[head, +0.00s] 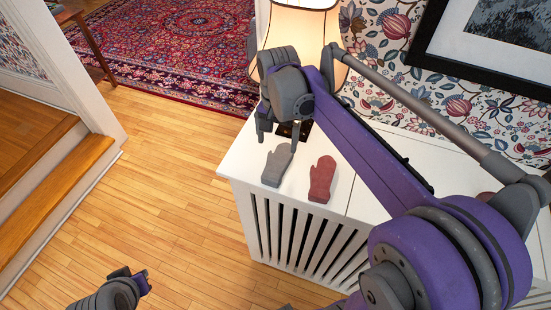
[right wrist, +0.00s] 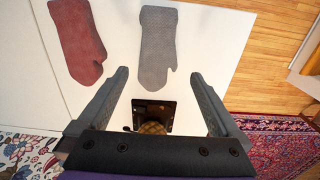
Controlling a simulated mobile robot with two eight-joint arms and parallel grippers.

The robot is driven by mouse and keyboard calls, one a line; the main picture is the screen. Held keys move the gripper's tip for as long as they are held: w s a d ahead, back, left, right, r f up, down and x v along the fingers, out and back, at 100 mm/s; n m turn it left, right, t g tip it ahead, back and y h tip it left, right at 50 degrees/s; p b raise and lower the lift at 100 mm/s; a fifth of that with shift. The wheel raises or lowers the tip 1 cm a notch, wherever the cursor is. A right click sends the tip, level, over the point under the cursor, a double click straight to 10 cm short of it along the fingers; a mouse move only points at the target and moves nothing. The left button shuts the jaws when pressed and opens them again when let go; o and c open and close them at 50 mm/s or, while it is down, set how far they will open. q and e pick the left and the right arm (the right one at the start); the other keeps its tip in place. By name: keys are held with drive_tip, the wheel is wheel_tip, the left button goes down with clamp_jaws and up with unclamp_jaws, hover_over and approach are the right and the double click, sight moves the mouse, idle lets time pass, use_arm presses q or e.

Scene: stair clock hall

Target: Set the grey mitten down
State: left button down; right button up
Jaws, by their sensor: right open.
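The grey mitten (head: 277,166) lies flat on the white slatted cabinet top (head: 345,200), near its left edge; it also shows in the right wrist view (right wrist: 157,45). A red mitten (head: 321,180) lies beside it, apart from it, and appears left of it in the right wrist view (right wrist: 78,38). My right gripper (head: 281,140) is open, just beyond the grey mitten's far end in the head view. In the right wrist view nothing is held between its fingers. My left gripper (head: 141,282) is low over the floor; its jaw opening cannot be made out.
A lamp (head: 300,32) with a dark square base (right wrist: 150,114) stands close to my right gripper. Flowered wallpaper (head: 385,60) and a framed picture (head: 490,40) are behind. Wooden floor (head: 170,190) lies open left of the cabinet, with steps (head: 60,165) farther left.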

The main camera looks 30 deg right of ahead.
sight(278, 159)
drive_tip(key=f, duration=0.7)
drive_tip(key=shift+s+f, duration=0.2)
drive_tip(key=shift+f, duration=0.15)
drive_tip(key=shift+c, duration=0.2)
drive_tip(key=shift+r, duration=0.1)
drive_tip(key=c, duration=1.3)
